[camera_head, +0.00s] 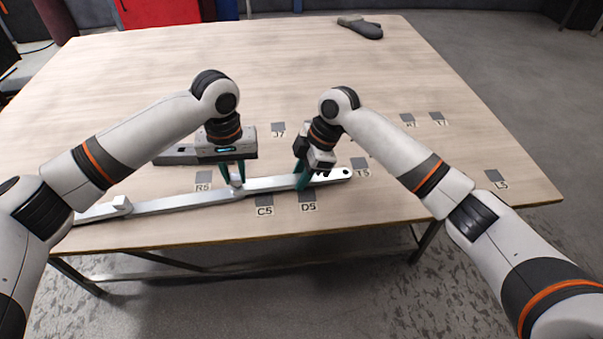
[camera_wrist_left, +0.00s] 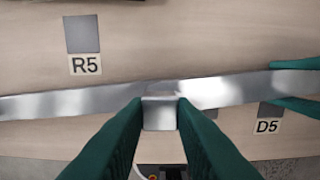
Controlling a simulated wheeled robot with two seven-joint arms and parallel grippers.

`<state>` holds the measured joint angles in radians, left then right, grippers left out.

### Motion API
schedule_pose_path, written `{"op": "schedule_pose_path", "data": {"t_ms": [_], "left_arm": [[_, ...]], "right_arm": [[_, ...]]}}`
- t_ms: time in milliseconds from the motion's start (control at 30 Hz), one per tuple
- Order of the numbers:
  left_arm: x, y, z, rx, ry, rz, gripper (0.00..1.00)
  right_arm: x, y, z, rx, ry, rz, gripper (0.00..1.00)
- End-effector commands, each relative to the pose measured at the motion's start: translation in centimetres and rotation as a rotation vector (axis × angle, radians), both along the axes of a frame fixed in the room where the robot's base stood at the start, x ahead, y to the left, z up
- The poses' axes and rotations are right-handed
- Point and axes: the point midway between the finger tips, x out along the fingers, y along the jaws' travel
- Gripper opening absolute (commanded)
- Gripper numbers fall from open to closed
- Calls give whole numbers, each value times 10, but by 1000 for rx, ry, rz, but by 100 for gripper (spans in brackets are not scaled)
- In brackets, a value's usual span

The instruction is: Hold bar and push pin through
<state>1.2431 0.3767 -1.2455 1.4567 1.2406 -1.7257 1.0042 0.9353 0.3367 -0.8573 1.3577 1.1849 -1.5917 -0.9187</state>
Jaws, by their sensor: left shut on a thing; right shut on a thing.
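A long galvanized bar (camera_head: 180,201) lies across the front of the table, running from the front left edge up to a holed right end (camera_head: 346,173). It also crosses the left wrist view (camera_wrist_left: 60,104). My left gripper (camera_head: 236,182) is shut on a small silver block-like piece, seemingly the pin's head (camera_wrist_left: 160,114), at the bar's middle. The pin's lower part is hidden, so I cannot tell how deep it sits. My right gripper (camera_head: 303,182) is shut on the bar near its right end; its green fingers (camera_wrist_left: 292,86) lie on both sides of the bar.
Grey squares with labels such as R5 (camera_head: 203,178), C5 (camera_head: 264,200) and L5 (camera_head: 492,176) mark the table. A dark object (camera_head: 360,27) lies at the back.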

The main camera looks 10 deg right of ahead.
Motion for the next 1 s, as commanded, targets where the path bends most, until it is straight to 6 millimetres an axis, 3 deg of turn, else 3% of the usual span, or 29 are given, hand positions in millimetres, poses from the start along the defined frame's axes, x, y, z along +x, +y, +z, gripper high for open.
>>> {"op": "schedule_pose_path", "data": {"t_ms": [933, 967, 1000], "left_arm": [[0, 0, -11, -1, -1, 0, 0], [0, 0, -11, -1, -1, 0, 25], [0, 0, -11, 0, -1, 0, 31]], "right_arm": [[0, 0, 1, 1, -1, 1, 0], [0, 0, 1, 1, -1, 1, 0], [0, 0, 1, 1, -1, 1, 0]]}}
